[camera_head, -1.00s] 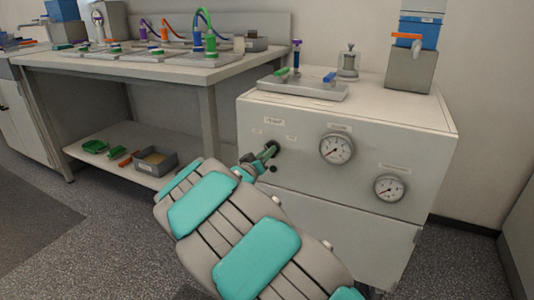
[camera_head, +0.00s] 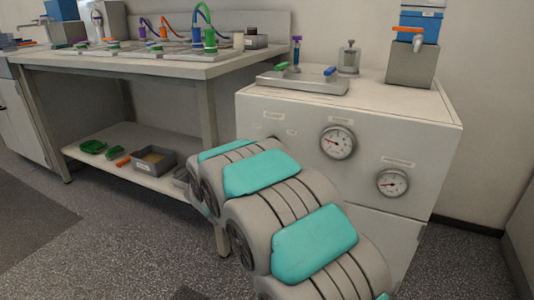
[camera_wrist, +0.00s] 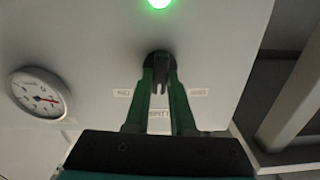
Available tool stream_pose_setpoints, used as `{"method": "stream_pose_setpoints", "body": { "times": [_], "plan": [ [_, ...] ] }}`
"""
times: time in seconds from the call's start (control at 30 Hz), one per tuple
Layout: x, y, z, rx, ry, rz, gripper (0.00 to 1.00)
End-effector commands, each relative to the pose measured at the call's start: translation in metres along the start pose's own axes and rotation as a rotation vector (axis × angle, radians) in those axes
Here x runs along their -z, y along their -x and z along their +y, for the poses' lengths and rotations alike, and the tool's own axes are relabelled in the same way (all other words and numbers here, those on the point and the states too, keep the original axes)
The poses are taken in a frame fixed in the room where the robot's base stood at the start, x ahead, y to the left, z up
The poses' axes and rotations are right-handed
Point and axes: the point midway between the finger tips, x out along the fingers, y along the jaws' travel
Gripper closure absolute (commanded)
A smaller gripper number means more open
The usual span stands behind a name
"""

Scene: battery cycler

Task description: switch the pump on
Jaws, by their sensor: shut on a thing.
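The pump switch is a black knob (camera_wrist: 160,64) on the pale front panel, in the middle of the wrist view. My gripper (camera_wrist: 162,78) is shut on it, a green finger on each side. Small upside-down labels sit either side of the knob: the left one (camera_wrist: 122,93) seems to read ON, the right one (camera_wrist: 198,92) OFF. A round lamp (camera_wrist: 159,2) at the top edge glows green.
The cabinet (camera_head: 385,155) carries two dial gauges, an upper one (camera_head: 338,142) and a lower one (camera_head: 392,183). A tray (camera_head: 305,82) and a grey block (camera_head: 411,66) stand on its top. A workbench (camera_head: 130,66) with a lower shelf is at left.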

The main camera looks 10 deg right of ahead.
Motion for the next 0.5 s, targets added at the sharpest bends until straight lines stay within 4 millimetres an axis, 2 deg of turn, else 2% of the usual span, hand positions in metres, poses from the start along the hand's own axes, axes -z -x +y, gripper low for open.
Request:
{"method": "stream_pose_setpoints", "body": {
  "times": [0.2,0.5],
  "plan": [
    [-0.0038,0.0006,0.0002,0.001,-0.186,-0.001,1.0],
    [-0.0014,0.0004,0.0006,0.002,-0.362,0.0,1.0]
  ]
}}
